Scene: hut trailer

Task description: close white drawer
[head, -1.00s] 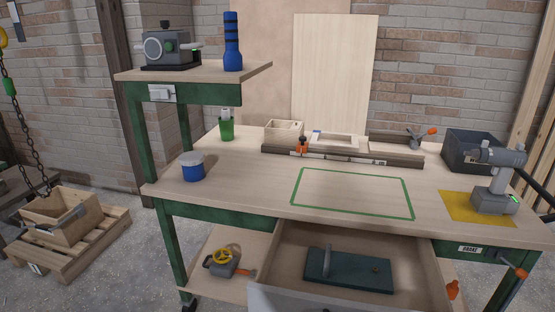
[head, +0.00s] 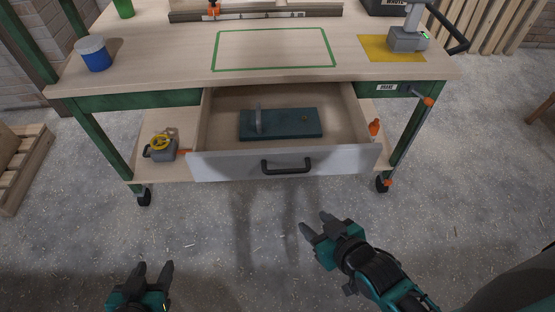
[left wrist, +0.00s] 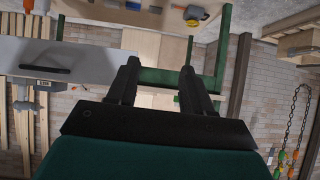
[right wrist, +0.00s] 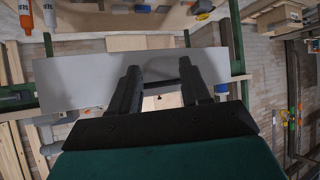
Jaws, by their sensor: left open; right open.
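The white drawer (head: 225,167) is pulled out from under the workbench top, with a black handle (head: 287,167) on its front panel. A dark teal case-like object (head: 285,124) lies inside it. My right gripper (head: 315,224) is open and empty, in front of and below the drawer front, apart from it. My left gripper (head: 154,268) is open and empty near the bottom edge of the head view, left of the drawer. The drawer front shows in the left wrist view (left wrist: 100,62) and, beyond the open fingers, in the right wrist view (right wrist: 80,82).
A grey tool with a yellow wheel (head: 161,146) sits on the lower shelf. The floor before the bench is clear.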

